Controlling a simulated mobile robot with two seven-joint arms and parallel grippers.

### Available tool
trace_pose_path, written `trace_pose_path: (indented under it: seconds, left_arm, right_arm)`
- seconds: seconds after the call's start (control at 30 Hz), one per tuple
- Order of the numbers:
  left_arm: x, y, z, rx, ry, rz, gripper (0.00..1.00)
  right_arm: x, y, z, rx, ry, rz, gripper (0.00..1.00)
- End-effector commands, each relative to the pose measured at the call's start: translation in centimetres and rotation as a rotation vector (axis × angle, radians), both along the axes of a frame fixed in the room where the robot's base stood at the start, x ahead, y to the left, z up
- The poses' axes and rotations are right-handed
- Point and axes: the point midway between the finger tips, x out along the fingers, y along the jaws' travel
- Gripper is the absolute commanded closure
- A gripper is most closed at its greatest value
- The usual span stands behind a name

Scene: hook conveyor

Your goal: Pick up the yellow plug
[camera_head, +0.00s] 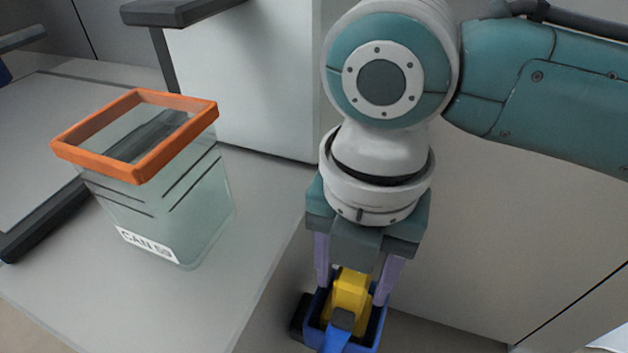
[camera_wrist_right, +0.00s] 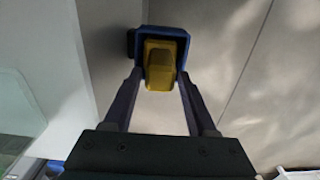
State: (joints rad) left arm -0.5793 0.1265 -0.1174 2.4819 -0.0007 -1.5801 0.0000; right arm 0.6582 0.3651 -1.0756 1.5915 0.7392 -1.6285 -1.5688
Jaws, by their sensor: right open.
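The yellow plug (camera_head: 350,287) sits in a blue open-topped holder (camera_head: 311,322) at the bottom centre of the head view. In the right wrist view the plug (camera_wrist_right: 160,66) stands inside the blue rim (camera_wrist_right: 165,31) of the holder. My right gripper (camera_head: 352,293) points down over the plug, with one finger on each side of it. In the right wrist view its fingers (camera_wrist_right: 157,78) are apart, with the plug between them. I cannot tell whether either finger touches the plug. My left gripper is not in view.
A clear container (camera_head: 205,208) with an orange rim and a "CAN" label stands on a light grey table (camera_head: 258,190) at the left. A white box (camera_head: 245,80) and dark bars (camera_head: 175,12) are behind it. A dark block (camera_head: 300,315) adjoins the holder's left side.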

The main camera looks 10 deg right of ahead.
Motion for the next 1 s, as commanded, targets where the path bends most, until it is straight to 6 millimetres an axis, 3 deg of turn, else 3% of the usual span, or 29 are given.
trace_pose_path:
  seconds: [0.23, 0.57, 1.0]
  left_arm:
    - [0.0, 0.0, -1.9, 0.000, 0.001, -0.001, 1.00]
    - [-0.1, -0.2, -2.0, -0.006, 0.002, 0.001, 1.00]
    - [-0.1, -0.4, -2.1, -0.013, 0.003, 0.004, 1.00]
  right_arm:
    - [0.3, -0.1, -4.1, 0.000, 0.001, 0.000, 0.43]
    - [0.3, -0.1, -4.8, -0.001, -0.002, 0.001, 0.43]
    - [0.3, -0.1, -4.7, -0.001, -0.001, 0.000, 0.91]
